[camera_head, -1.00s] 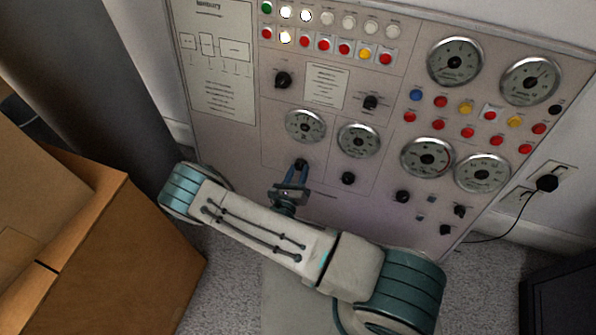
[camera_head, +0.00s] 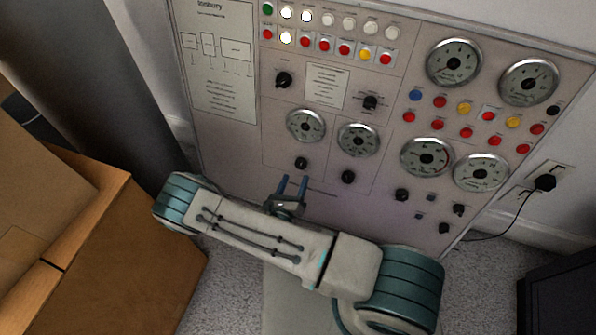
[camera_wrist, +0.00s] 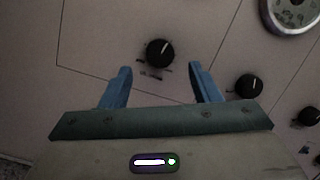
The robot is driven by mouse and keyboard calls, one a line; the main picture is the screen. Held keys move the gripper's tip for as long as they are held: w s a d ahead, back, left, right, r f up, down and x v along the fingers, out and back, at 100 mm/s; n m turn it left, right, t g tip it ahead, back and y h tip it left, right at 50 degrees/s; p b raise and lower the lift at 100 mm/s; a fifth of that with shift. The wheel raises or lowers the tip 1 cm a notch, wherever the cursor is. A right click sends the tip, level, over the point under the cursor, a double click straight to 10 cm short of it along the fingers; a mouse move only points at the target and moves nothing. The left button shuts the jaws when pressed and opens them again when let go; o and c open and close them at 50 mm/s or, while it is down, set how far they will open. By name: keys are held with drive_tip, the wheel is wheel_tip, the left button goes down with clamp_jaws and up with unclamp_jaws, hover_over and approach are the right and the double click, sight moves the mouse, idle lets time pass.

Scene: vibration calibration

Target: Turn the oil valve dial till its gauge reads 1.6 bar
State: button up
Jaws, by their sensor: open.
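A grey control panel (camera_head: 225,140) carries several round gauges and black dials. Below the left lower gauge (camera_head: 305,125) is a black dial (camera_head: 301,163); a second black dial (camera_head: 348,177) sits below the neighbouring gauge (camera_head: 358,140). The labels are too small to read, so I cannot tell which is the oil valve. My gripper (camera_head: 291,184) is open and empty, its blue fingers pointing at the panel just below the left dial. In the wrist view a black dial with a white mark (camera_wrist: 159,53) lies beyond and between my open fingertips (camera_wrist: 160,75), apart from them.
Other dials sit to the right, one near my right finger in the wrist view (camera_wrist: 249,86). Buttons and lamps (camera_head: 325,45) fill the upper panel. A cardboard box (camera_head: 120,260) stands at the left. A black plug (camera_head: 545,182) is in the wall socket at the right.

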drive_tip(key=p+v, duration=0.1)
drive_tip(key=v, duration=0.8)
drive_tip(key=shift+s+p, duration=0.3)
drive_tip(key=w+d+r+m+g+h+p, duration=0.15)
drive_tip(key=d+r+m+g+p, duration=0.45)
drive_tip(key=r, duration=0.6)
drive_tip(key=w+d+r+m+g+h+p, duration=0.1)
drive_tip(key=r+m+g+h+p, duration=0.3)
drive_tip(key=r+m, duration=0.55)
drive_tip(key=w+d+r+m+g+h+p, duration=0.1)
drive_tip(key=d+r+m+g+p, duration=0.35)
drive_tip(key=r, duration=0.95)
drive_tip(key=s+d+r+m+y+p, duration=0.2)
drive_tip(key=s+r+m+y+p, duration=0.1)
drive_tip(key=r, duration=0.8)
drive_tip(key=s+d+r+m+y+p, duration=0.2)
drive_tip(key=r+m+y+p, duration=0.3)
drive_tip(key=r, duration=0.7)
drive_tip(key=s+d+r+m+y+p, duration=0.3)
drive_tip(key=r+m+p, duration=0.3)
drive_tip(key=r+m, duration=0.3)
wheel_tip(320, 180, up, 3)
drive_tip(key=shift+s+f+m+y+p, duration=0.1)
drive_tip(key=shift+s+m+y+p, duration=0.25)
drive_tip(key=shift+y, duration=0.4)
